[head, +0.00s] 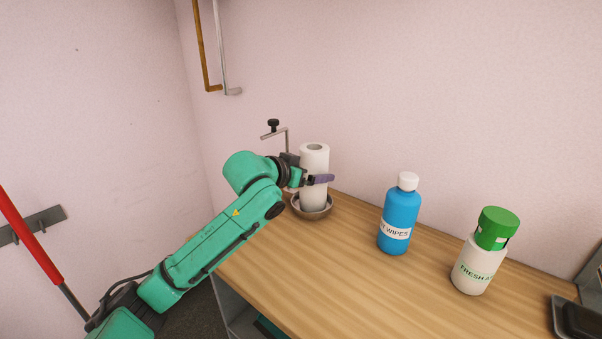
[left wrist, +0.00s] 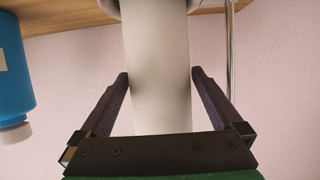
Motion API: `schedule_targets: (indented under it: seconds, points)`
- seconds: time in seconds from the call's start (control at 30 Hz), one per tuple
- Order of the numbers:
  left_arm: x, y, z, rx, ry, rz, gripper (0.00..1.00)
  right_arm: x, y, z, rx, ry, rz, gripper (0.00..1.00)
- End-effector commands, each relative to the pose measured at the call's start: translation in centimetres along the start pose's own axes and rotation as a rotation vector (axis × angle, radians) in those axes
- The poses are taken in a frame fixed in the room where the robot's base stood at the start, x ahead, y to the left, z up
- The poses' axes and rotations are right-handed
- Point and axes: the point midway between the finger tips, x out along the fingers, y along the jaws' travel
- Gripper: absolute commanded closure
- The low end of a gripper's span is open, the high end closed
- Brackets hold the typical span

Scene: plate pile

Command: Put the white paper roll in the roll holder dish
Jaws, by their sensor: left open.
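The white paper roll (head: 314,160) stands upright in the roll holder dish (head: 312,212), a round bowl near the back left of the wooden counter. My left gripper (head: 321,180) is at the roll's middle height, with a finger across its front. In the left wrist view, the roll (left wrist: 158,75) runs between the two fingers of the left gripper (left wrist: 160,80). The fingers are open, one on each side, close to the roll. The dish's rim is at the top edge of that view. My right gripper is not in view.
A blue wipes bottle (head: 400,220) stands on the counter (head: 345,260) right of the dish. A white and green bottle (head: 481,255) is farther right, and a dark tray (head: 577,318) lies at the right edge. A metal rod with a black knob (head: 273,123) rises behind the gripper.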

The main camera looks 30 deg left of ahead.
Motion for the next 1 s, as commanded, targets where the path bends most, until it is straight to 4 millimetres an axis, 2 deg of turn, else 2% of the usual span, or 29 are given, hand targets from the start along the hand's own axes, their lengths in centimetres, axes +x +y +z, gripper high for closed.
schedule_targets:
  seconds: [0.17, 0.4, 0.53, 0.7, 1.0]
  points:
    - [-2.9, 0.0, 0.3, 0.005, 0.000, -0.001, 0.00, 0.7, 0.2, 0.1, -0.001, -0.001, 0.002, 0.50]
    - [-8.4, 0.1, 0.4, 0.004, -0.001, -0.001, 0.00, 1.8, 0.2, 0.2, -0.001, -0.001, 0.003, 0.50]
    - [-10.7, 0.1, 0.1, 0.000, 0.001, 0.000, 0.00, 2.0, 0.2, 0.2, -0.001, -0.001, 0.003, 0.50]
    - [-11.6, 0.1, 0.1, 0.002, -0.001, -0.001, 0.00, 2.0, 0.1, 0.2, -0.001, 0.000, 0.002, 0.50]
    - [-11.5, 0.0, 0.0, 0.001, -0.001, 0.000, 0.00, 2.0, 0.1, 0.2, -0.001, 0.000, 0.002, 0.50]
